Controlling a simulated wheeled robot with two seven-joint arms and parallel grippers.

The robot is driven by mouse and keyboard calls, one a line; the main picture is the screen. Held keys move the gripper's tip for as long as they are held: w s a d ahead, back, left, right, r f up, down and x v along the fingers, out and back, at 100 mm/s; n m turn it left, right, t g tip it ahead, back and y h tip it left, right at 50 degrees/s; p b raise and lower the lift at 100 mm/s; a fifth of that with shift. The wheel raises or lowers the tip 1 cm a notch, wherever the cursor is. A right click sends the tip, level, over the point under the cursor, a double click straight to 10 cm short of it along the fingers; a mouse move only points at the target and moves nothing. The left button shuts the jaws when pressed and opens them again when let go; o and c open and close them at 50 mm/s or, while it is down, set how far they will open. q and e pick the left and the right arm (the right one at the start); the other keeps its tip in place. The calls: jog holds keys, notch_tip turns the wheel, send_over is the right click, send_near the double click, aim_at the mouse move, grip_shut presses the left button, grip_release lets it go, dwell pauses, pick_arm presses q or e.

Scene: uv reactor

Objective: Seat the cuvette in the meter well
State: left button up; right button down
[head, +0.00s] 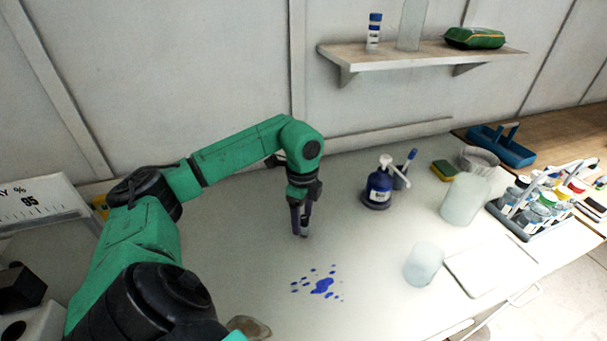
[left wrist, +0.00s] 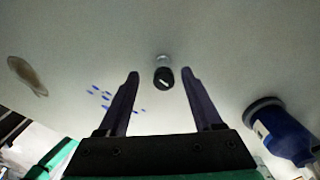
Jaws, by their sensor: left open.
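My left gripper (head: 301,222) points down over the middle of the white table, with its fingers apart. In the left wrist view, a small dark-capped piece with a pale, clear end, which looks like the cuvette (left wrist: 163,77), sits in line with the gap between the open fingertips (left wrist: 160,74). The fingers are apart from it on both sides in that view. In the head view the fingers mostly hide it. I cannot make out a meter well for certain. My right gripper is not in view.
Blue spots (head: 321,286) mark the table in front of the gripper. A blue pump bottle (head: 379,188) stands to the right. Two frosted beakers (head: 424,264) (head: 464,199) and a rack of bottles (head: 541,207) stand farther right. A white panel (head: 38,213) reading 85 is at left.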

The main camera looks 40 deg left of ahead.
aim_at(304, 227)
pick_arm(q)
jog(key=f, duration=0.1)
jog(key=f+p, duration=0.1)
jog(key=f, duration=0.2)
jog(key=shift+w+f, duration=0.1)
jog(key=shift+w, duration=0.15)
jog(key=shift+f, duration=0.15)
jog(key=c, duration=0.4)
grip_shut()
